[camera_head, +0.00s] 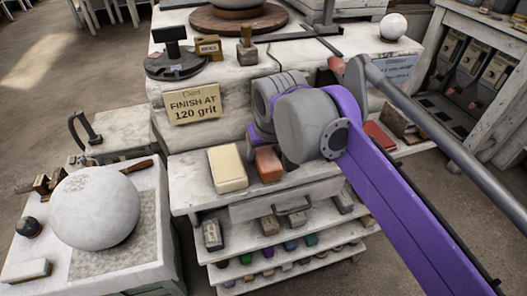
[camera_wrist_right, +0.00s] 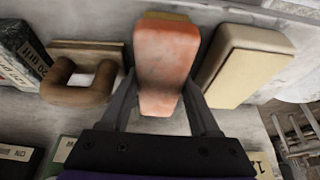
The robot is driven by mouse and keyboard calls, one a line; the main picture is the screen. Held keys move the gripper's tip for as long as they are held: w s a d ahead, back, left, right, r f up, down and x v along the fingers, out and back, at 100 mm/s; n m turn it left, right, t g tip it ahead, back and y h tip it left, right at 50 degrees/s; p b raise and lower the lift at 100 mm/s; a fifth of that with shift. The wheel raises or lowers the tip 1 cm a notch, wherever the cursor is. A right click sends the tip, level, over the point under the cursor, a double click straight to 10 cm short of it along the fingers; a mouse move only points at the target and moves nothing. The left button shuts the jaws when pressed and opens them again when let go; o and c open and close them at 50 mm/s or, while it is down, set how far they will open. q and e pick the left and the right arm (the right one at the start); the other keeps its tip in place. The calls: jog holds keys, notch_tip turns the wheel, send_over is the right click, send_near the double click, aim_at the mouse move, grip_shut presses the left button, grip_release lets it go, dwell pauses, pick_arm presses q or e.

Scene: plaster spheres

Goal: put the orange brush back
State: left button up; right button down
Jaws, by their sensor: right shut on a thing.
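The orange brush (camera_head: 268,163) is a small orange block beside a cream block on the white shelf unit's top. In the right wrist view, the orange brush (camera_wrist_right: 166,48) sits between the two dark fingers of my right gripper (camera_wrist_right: 160,92), which is shut on it. I cannot tell whether the brush touches the shelf top or is slightly above it. In the head view my grey wrist hides the right gripper's fingers. My left gripper is not in view.
The cream block (camera_head: 228,167) is close beside the brush; it also shows in the wrist view (camera_wrist_right: 245,65). A brown-handled tool (camera_wrist_right: 82,75) lies on the brush's other side. A large plaster sphere (camera_head: 95,208) stands on a stand at left. A drawer (camera_head: 285,205) is below the shelf top.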

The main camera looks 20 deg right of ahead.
jog(key=shift+c, duration=2)
grip_release()
jog(key=p+v, duration=0.3)
jog(key=v, duration=0.9)
